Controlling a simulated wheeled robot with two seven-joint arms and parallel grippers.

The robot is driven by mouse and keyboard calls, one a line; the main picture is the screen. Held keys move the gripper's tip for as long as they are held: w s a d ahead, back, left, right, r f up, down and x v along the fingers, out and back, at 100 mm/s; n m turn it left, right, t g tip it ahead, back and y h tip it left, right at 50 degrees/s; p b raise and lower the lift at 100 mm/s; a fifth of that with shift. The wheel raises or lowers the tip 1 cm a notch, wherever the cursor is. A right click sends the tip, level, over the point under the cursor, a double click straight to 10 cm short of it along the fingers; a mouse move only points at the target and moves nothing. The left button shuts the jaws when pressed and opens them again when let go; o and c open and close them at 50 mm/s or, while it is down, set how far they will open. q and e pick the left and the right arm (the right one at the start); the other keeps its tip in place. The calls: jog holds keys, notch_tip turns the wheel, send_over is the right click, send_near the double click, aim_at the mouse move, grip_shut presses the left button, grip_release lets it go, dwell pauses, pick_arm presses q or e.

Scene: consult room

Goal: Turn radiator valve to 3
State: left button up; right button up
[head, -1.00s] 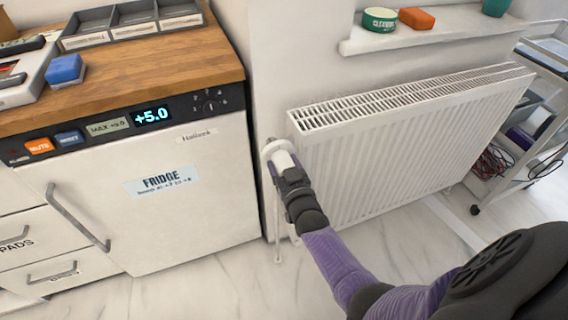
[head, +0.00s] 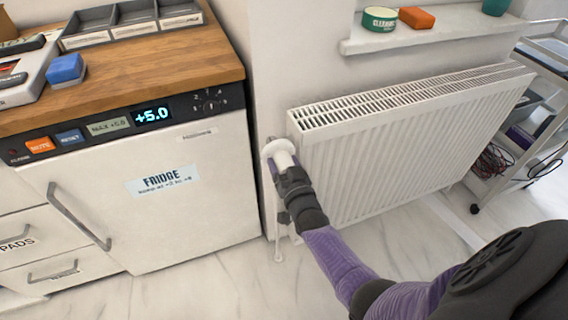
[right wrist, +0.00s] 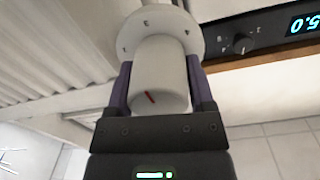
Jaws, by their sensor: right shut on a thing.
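The white radiator (head: 410,140) is on the wall right of the fridge. Its white valve knob (head: 282,160) sticks out at the radiator's left end. My right gripper (head: 284,168) is shut on the knob. In the right wrist view the two fingers (right wrist: 160,92) hold the white cylindrical knob (right wrist: 158,60) from both sides. A short red mark shows on the knob's near end. A white collar (right wrist: 150,28) with small dark marks sits behind the knob; the marks are too small to read surely. My left gripper is out of view.
The fridge (head: 150,190) stands close on the left, under a wooden worktop (head: 150,70). A trolley (head: 530,130) stands at the right.

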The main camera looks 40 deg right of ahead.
jog(key=o, duration=1.2)
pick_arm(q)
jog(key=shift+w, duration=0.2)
pick_arm(e)
jog(key=shift+s, duration=0.15)
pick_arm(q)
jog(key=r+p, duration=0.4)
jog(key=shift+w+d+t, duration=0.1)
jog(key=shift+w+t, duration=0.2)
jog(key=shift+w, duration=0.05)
pick_arm(e)
jog(key=v, duration=0.9)
jog(key=shift+s+a, duration=0.15)
jog(key=shift+s, duration=0.2)
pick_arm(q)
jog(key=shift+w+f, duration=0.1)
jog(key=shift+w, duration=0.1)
pick_arm(e)
jog(key=shift+f, duration=0.1)
